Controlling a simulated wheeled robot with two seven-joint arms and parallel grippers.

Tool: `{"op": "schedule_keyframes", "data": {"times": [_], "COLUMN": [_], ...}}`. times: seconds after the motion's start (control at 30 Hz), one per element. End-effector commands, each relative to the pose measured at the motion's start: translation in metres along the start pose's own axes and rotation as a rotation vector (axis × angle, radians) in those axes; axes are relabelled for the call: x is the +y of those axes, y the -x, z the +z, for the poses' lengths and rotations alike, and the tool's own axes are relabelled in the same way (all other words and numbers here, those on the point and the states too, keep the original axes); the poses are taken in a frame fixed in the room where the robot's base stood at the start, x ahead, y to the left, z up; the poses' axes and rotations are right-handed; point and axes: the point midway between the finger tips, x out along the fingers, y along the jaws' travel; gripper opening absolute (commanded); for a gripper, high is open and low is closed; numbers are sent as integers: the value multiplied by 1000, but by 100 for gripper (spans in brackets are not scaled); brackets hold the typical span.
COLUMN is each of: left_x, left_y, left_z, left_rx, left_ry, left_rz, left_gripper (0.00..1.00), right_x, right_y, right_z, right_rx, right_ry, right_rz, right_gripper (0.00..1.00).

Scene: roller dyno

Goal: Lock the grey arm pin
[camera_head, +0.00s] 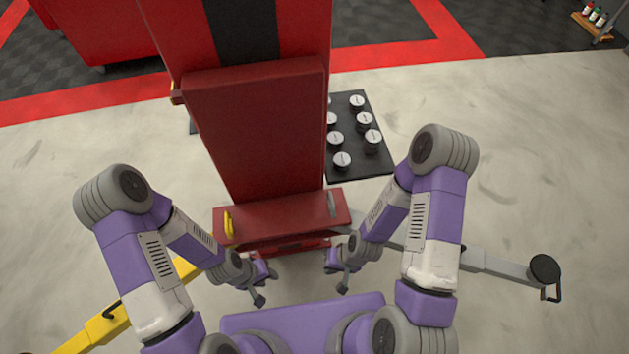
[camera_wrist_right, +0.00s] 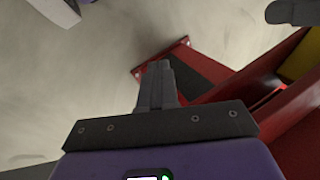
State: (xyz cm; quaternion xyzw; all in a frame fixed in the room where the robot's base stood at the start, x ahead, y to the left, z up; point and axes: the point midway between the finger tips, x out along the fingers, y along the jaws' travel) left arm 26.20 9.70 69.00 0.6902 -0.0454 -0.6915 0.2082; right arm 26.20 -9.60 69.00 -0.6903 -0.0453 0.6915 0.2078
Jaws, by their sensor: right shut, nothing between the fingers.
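The grey arm pin (camera_head: 332,204) stands upright at the right end of the red carriage on the lift column. The grey arm (camera_head: 490,262) runs from the carriage to the right, partly hidden behind my right arm. My right gripper (camera_head: 345,284) is in front of and below the carriage's right end, apart from the pin. In the right wrist view its fingers (camera_wrist_right: 158,84) are together and empty, above the floor and a red base part (camera_wrist_right: 180,58). My left gripper (camera_head: 260,292) hangs in front of the carriage; its opening is too small to judge.
A yellow pin (camera_head: 229,222) stands at the carriage's left end, and a yellow arm (camera_head: 105,325) extends to the lower left. The red column (camera_head: 262,130) rises in the middle. A black tray (camera_head: 358,172) with several round pads lies behind it on the right.

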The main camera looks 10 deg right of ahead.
Motion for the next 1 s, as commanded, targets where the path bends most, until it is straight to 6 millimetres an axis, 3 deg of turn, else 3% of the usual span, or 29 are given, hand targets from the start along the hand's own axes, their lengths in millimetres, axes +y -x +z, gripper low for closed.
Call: {"op": "schedule_keyframes", "data": {"times": [0.27, 0.37, 0.47, 0.67, 0.7, 0.83, 1.0], "left_x": [1, 4, 11, 30, 27, 25, 26], "left_y": [1, 10, 30, 79, 70, 68, 69], "left_z": [0, 1, 2, 3, 3, 3, 3], "left_rx": [-1, 0, 0, 0, 2, -1, 0], "left_ry": [0, 0, 0, 0, -1, 0, 0], "left_rz": [0, 0, 0, 0, 1, 0, 0], "left_gripper": [38, 38, 38, 38, 38, 38, 38], "right_x": [0, -4, -15, -53, -55, -72, -89], "right_y": [2, 16, 52, 167, 174, 225, 283], "right_z": [-1, -12, -39, -104, -114, -138, -150], "right_rx": [0, 4, 10, 13, 13, 13, 8], "right_ry": [1, 21, 66, 173, 188, 228, 258], "right_rz": [2, 12, 37, 102, 112, 138, 157], "right_gripper": [0, 0, 0, 0, 0, 0, 0]}}
